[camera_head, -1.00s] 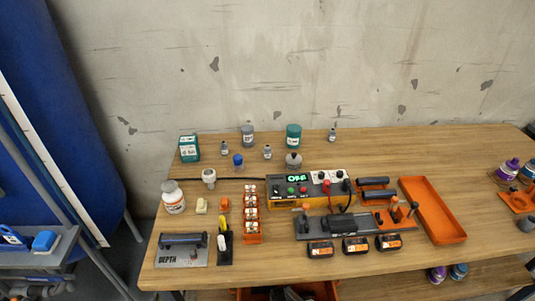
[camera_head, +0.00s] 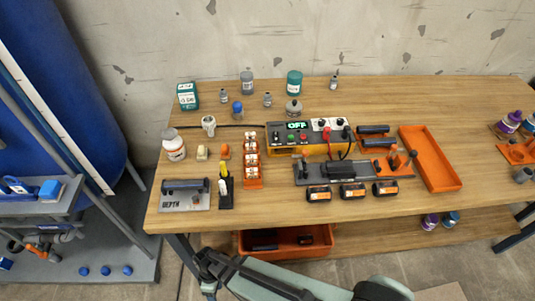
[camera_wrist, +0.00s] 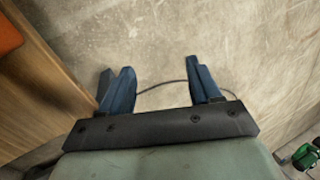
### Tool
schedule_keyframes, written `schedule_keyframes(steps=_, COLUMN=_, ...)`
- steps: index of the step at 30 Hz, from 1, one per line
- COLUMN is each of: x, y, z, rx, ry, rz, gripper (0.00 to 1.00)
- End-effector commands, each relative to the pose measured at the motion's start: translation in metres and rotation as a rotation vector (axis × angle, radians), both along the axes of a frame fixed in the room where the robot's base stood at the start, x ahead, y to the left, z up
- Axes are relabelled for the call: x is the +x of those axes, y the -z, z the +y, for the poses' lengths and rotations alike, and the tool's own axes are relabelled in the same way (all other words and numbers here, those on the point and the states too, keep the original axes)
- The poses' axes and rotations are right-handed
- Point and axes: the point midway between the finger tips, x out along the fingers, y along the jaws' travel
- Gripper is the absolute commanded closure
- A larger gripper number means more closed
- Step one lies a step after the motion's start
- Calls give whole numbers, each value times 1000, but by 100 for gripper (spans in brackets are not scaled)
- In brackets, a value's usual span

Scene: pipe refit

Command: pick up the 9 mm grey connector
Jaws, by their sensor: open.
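Several small grey pieces stand on the wooden bench in the head view: one at the back left (camera_head: 224,96), one near the back middle (camera_head: 267,99) and one farther right (camera_head: 334,82). Their sizes and markings are too small to read, so I cannot tell which is the 9 mm grey connector. My gripper (camera_wrist: 158,82) is open in the wrist view, its two blue fingers apart with nothing between them. The wrist view shows none of these grey pieces. In the head view my arm is low, in front of the bench and away from them.
The bench (camera_head: 370,225) carries a control box (camera_head: 285,138), an orange tray (camera_head: 430,158), an orange rack (camera_head: 251,160) and a white bottle (camera_head: 174,145). An orange bin (camera_head: 325,248) sits below. Stained concrete fills much of the wrist view.

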Motion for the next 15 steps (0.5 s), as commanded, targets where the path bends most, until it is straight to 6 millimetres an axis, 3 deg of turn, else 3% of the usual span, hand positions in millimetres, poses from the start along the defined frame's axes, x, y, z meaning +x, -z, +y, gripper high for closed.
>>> schedule_keyframes(steps=3, x=-19, y=0, z=35, rx=50, ry=-114, rz=-6, gripper=37)
schedule_keyframes(steps=15, x=-80, y=-14, z=128, rx=193, ry=-369, rz=-1, gripper=37)
